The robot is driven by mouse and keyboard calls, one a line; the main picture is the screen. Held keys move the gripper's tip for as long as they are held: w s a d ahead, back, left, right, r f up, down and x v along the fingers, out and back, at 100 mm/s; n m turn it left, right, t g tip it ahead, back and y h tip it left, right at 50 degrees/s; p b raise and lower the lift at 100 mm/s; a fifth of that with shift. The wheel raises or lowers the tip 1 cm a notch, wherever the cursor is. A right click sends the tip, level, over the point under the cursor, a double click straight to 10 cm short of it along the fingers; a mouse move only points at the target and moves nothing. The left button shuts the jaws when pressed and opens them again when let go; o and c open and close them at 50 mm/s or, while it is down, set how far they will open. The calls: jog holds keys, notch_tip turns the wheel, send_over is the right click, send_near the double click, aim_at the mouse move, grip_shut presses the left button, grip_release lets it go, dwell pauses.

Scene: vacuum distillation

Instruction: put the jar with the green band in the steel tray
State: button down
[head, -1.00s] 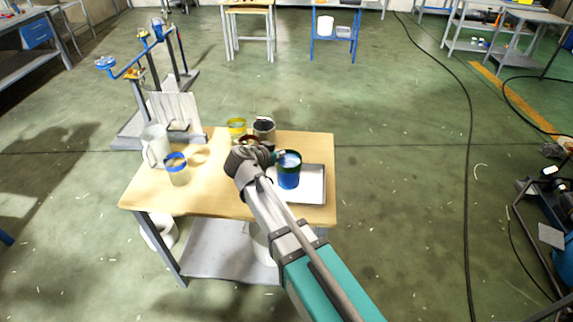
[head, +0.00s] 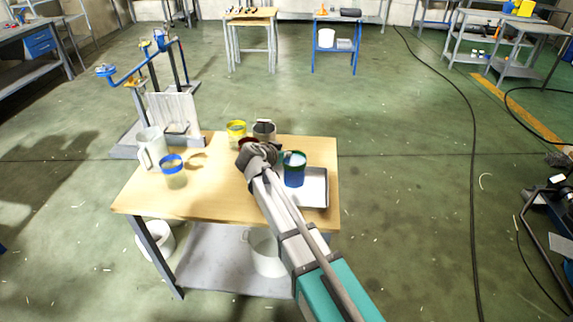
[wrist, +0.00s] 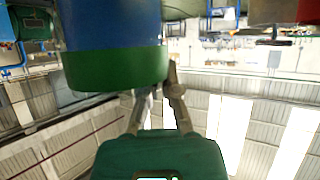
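The jar with the green band (head: 294,172) is blue, with the band near its open top. It is upright in the head view, over or in the left part of the steel tray (head: 318,199); I cannot tell whether it touches the bottom. The wrist view looks upside down, and there the jar's green band (wrist: 115,70) is close up, filling the upper left. My gripper (head: 274,156) is at the jar's left side in the head view. In the wrist view one finger shows beside the jar and the other is partly hidden by it, so the grip is unclear.
On the table (head: 215,200) stand a blue-banded jar (head: 173,175), a white pitcher (head: 152,150), a yellow-banded jar (head: 237,133), a grey jar (head: 264,130) and a red one (head: 247,144) partly behind my gripper. A stand (head: 158,75) rises at the back left. The table's front middle is clear.

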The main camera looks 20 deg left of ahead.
dwell(0.3)
jog(key=shift+w+f+b, duration=0.45)
jog(key=shift+f+b, duration=0.4)
jog(key=shift+b, duration=0.05)
jog(key=shift+f+b, duration=1.1)
jog(key=shift+b, duration=0.05)
jog(key=shift+f, duration=0.1)
jog(key=c, duration=0.8)
grip_release()
jog(key=shift+s, duration=0.1)
